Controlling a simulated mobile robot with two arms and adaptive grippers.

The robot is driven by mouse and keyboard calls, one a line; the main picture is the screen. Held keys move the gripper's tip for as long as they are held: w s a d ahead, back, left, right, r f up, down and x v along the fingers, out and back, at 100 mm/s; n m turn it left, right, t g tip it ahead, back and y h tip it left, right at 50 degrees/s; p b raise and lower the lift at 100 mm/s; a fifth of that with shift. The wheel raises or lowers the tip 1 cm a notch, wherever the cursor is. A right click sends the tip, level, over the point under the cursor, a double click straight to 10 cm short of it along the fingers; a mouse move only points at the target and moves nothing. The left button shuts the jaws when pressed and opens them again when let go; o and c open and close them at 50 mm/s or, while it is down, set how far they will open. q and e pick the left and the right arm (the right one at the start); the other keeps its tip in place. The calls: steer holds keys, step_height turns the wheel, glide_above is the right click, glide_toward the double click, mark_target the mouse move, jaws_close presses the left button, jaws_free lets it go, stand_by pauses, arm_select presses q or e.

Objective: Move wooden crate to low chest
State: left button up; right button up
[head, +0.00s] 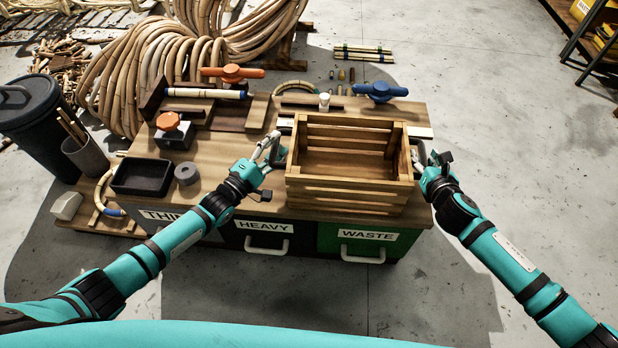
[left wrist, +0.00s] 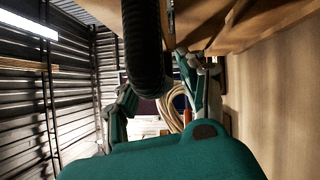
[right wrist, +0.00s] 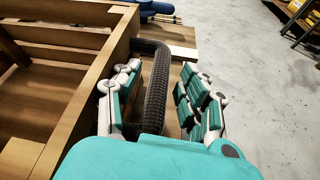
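The slatted, empty wooden crate (head: 350,192) sits upright on the right part of a wooden-topped drawer unit (head: 222,165). I cannot tell whether this unit is the low chest; no other chest is clear in view. My left gripper (head: 272,150) is at the crate's left side, fingers apart; in the left wrist view a black ribbed handle (left wrist: 145,50) lies between them. My right gripper (head: 424,158) is at the crate's right side. In the right wrist view its fingers are open on either side of another black ribbed handle (right wrist: 156,85), with visible gaps.
A black tray (head: 142,176), a grey roll (head: 187,173) and an orange-knobbed block (head: 174,130) stand left of the crate. A blue-handled clamp (head: 380,91) is behind it. Rattan coils (head: 150,75) lie at back left. The floor right of the unit is clear.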

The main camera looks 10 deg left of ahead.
steer(key=shift+a, duration=0.1)
steer(key=shift+s, duration=0.25)
arm_select(q)
steer(key=v, duration=0.8)
arm_select(e)
steer(key=v, duration=1.1)
steer(key=shift+s+r, duration=0.2)
arm_select(q)
steer(key=shift+f, duration=0.15)
